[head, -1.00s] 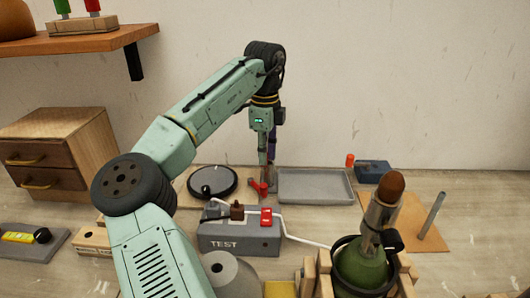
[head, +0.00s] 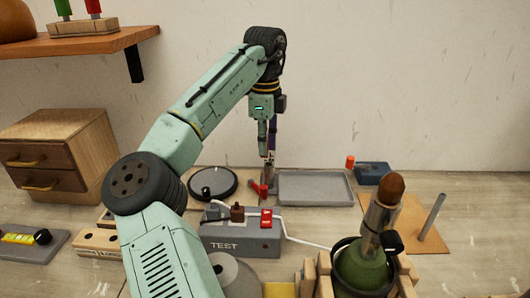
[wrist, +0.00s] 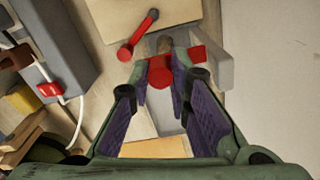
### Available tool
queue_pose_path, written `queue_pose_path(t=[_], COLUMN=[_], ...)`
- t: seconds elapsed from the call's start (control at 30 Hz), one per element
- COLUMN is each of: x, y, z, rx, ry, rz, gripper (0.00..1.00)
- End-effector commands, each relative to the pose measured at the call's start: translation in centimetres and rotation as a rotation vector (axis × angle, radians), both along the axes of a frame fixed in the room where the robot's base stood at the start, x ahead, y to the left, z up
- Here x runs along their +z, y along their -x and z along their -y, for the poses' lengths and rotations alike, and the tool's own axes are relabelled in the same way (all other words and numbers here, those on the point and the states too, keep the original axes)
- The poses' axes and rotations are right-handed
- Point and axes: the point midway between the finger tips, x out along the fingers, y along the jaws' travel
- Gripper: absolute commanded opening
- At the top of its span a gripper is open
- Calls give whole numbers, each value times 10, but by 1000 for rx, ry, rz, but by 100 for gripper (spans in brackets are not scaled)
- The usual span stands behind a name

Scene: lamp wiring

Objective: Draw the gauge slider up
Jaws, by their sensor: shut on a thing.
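The red gauge slider (wrist: 160,72) sits between the fingertips of my gripper (wrist: 161,82) in the wrist view. My gripper is shut on it. The fingers and the small size there hide most of the slider. A red bar (wrist: 195,53) shows beside the fingertips in the wrist view; I cannot tell whether it is part of the gauge.
A red lever-like piece (head: 259,188) lies near the post's foot. A grey tray (head: 315,202) is to the right and a black round dish (head: 213,197) to the left. The grey TEST box (head: 240,242) with its red switch (head: 266,218) stands in front.

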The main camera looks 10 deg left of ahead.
Motion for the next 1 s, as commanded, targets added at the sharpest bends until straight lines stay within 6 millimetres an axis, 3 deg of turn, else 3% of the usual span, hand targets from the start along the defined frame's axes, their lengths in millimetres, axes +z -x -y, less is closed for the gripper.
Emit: queue_pose_path(t=[0.3, 0.33, 0.6, 1.0], x=[4, 4, 3, 9], y=[1, 1, 1, 0], z=[0, 0, 0, 0], rx=[-1, -1, 0, 0], ry=[1, 2, 1, 0], rz=[-3, -3, -3, -3], gripper=[0, 19, 37, 38])
